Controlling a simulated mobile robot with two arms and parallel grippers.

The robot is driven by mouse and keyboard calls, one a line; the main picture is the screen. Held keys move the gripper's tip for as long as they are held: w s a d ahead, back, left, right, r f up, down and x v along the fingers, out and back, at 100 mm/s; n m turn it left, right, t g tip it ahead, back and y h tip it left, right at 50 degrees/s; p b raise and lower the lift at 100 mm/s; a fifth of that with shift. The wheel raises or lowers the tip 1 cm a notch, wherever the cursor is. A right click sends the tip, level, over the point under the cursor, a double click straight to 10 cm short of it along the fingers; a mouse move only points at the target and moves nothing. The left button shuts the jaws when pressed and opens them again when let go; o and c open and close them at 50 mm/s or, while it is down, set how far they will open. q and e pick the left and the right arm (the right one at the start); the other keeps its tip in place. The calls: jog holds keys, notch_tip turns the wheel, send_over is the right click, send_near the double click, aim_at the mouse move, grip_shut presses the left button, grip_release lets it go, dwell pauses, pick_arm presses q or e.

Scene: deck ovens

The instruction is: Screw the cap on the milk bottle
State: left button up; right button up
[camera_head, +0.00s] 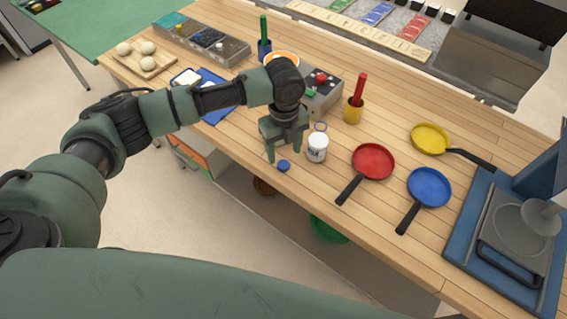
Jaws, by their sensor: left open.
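The milk bottle (317,149) is a small white container standing upright near the front edge of the wooden counter. Its top shows a pale ring and no cap on it. A small round blue cap (284,166) lies on the counter to the left of the bottle, close to the front edge. My left gripper (286,155) points down just above the blue cap, with its fingers apart and nothing seen between them. It is just left of the bottle; whether a finger touches the bottle or cap I cannot tell. My right gripper is out of view.
A red pan (373,161), a blue pan (430,187) and a yellow pan (429,138) lie to the right. A yellow cup (353,112) with a red handle and a grey box (322,98) stand behind the bottle. A blue tray (217,116) lies left, partly behind my arm.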

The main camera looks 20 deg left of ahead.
aim_at(283, 164)
pick_arm(q)
jog(key=f, duration=0.2)
jog(key=f+p, duration=0.1)
jog(key=shift+s+a+f+p, duration=0.1)
jog(key=shift+s+f+p, duration=0.1)
jog(key=shift+f+p, duration=0.15)
jog(key=shift+f, duration=0.5)
grip_shut()
